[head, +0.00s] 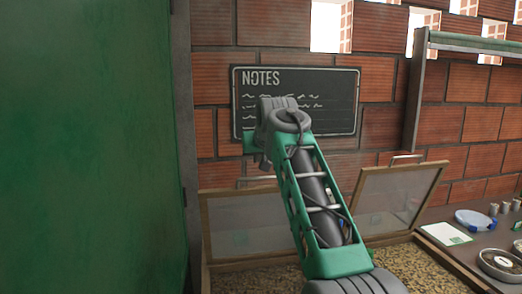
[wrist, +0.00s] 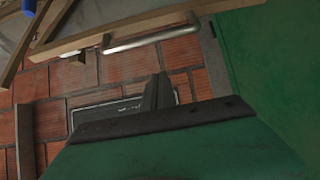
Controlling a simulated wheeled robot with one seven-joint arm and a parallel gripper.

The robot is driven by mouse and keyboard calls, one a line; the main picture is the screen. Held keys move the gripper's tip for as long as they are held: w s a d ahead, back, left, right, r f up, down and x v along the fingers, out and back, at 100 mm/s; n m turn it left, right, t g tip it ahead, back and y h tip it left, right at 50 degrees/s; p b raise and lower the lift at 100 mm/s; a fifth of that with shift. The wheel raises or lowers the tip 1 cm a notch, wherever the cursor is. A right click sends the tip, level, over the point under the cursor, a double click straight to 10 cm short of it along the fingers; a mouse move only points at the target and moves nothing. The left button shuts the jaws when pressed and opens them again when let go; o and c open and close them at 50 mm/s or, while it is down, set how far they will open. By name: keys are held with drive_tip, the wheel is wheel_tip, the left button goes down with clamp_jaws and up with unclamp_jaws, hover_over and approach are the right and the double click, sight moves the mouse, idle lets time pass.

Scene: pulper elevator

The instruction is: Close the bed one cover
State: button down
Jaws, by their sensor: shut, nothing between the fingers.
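Two wood-framed mesh covers stand raised over the bed in the head view: a left cover (head: 225,238) beside the green panel and a right cover (head: 395,196). I cannot tell from any label which is bed one's. The left cover's metal handle (head: 252,181) is partly hidden by my arm; the right cover's handle (head: 408,157) is in clear view. My gripper (wrist: 159,92) is shut and empty, with its fingers against the brick background in the wrist view. A metal handle (wrist: 150,36) on a wooden frame shows above the fingers there, apart from them.
A large green panel (head: 85,150) fills the left side. A notes board (head: 340,95) hangs on the brick wall behind my arm. Grain-like material (head: 420,268) lies in the bed.

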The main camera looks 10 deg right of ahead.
sight(260, 177)
drive_tip(key=shift+w+f+b, duration=0.2)
drive_tip(key=shift+w+f, duration=0.05)
drive_tip(key=shift+f, duration=0.3)
drive_tip(key=shift+w+f+b, duration=0.2)
drive_tip(key=shift+w+f, duration=0.05)
drive_tip(key=shift+f, duration=0.25)
drive_tip(key=shift+s+f+b, duration=0.2)
drive_tip(key=shift+s, duration=0.4)
drive_tip(key=shift+s+f+b, duration=0.15)
drive_tip(key=shift+s, duration=0.45)
drive_tip(key=shift+s+f, duration=0.2)
drive_tip(key=shift+f, duration=0.1)
